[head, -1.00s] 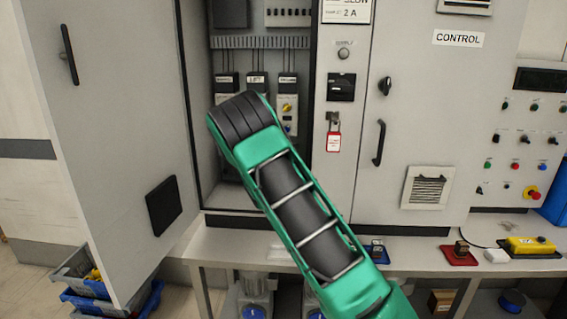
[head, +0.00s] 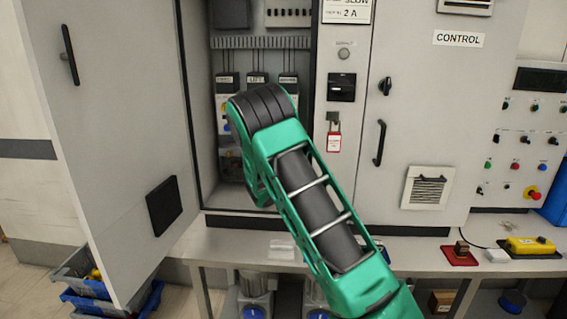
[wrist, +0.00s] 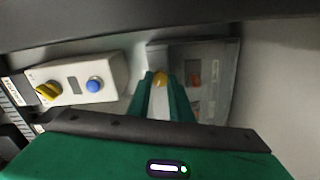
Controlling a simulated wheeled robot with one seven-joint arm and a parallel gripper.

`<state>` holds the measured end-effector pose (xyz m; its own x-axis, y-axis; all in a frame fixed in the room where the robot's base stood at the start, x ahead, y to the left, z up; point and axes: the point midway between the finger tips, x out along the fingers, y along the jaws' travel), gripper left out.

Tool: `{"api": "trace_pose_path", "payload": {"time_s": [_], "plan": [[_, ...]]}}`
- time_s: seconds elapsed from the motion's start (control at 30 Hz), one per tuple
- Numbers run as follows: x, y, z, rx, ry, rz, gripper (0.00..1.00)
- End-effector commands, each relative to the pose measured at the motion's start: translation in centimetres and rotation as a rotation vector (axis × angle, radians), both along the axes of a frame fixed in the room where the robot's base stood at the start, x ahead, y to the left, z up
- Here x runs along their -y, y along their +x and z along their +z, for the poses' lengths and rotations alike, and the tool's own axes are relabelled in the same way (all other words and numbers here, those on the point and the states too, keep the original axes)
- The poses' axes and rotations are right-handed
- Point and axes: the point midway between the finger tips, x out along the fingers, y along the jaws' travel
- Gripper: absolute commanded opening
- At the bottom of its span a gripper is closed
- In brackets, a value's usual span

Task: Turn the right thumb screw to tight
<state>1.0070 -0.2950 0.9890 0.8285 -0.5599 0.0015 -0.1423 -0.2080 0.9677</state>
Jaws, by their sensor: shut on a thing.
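In the wrist view, my gripper (wrist: 162,86) has its two green fingers closed around a small brass-yellow thumb screw (wrist: 160,78). Only the head of the screw shows between the fingertips. It sits at the edge of a grey, partly see-through block (wrist: 222,75). A reddish part (wrist: 195,80) shows on that block, right of the fingers. How far the screw is turned cannot be seen. In the head view, my arm hides the gripper and the screw inside the open cabinet (head: 205,130).
In the wrist view, a pale module (wrist: 115,72) with a yellow knob (wrist: 48,92) and a blue button (wrist: 95,85) is left of the fingers. In the head view, the open cabinet door (head: 120,130) stands at left. A dark cabinet edge runs above the fingers in the wrist view.

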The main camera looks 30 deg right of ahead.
Motion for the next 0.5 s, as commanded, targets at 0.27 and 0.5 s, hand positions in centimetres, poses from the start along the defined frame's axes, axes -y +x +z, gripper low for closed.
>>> {"api": "trace_pose_path", "payload": {"time_s": [0.27, 0.5], "plan": [[-0.28, 0.04, -0.50, 0.140, 0.225, 0.003, 0.00], [-0.29, 0.02, -0.57, 0.266, 0.414, 0.003, 0.00]]}}
